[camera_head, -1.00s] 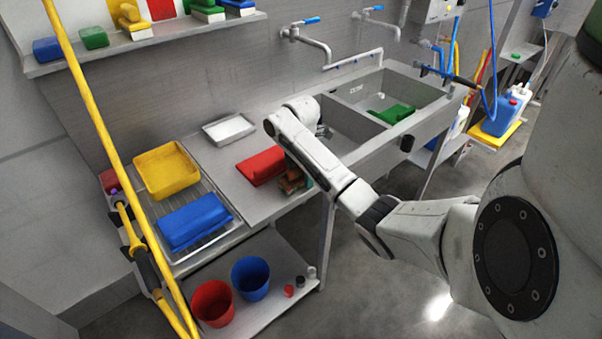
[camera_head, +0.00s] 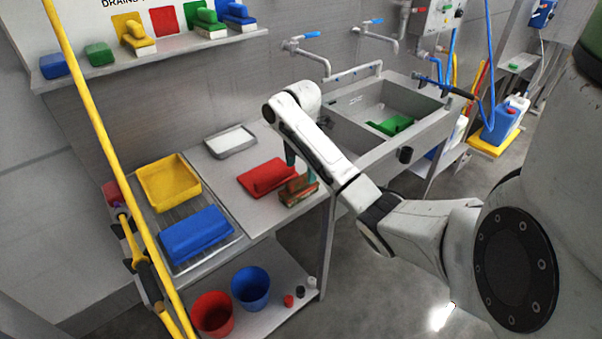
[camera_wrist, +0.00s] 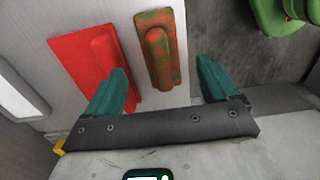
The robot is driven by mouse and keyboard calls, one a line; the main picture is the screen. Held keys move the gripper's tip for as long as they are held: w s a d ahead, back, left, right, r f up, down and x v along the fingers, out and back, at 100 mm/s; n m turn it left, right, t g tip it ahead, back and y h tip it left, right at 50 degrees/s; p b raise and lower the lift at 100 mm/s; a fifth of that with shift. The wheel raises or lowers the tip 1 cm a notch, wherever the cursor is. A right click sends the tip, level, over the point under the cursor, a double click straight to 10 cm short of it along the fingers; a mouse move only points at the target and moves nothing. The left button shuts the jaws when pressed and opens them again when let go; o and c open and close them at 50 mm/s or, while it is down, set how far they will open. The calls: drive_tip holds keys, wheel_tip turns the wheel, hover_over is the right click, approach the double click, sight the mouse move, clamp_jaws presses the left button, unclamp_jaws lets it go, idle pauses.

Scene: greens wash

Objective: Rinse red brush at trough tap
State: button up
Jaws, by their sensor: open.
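The red brush (camera_head: 299,189), its red surface smeared with green, lies on the steel counter (camera_head: 225,176) near the front edge, beside a red flat piece with a raised block (camera_head: 266,176). In the wrist view the brush (camera_wrist: 158,48) lies ahead of my gripper (camera_wrist: 170,80), roughly between the lines of its two teal fingers. My gripper (camera_head: 291,152) is open and empty, above the counter behind the brush in the head view.
A white-filled tray (camera_head: 231,141), yellow tub (camera_head: 169,182) and blue block (camera_head: 195,233) sit on the counter. Red (camera_head: 212,314) and blue (camera_head: 250,286) buckets stand below. A yellow pole (camera_head: 105,150) crosses the left foreground.

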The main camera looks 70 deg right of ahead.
sight(301, 177)
drive_tip(key=shift+r+p, duration=0.9)
drive_tip(key=shift+r, duration=1.3)
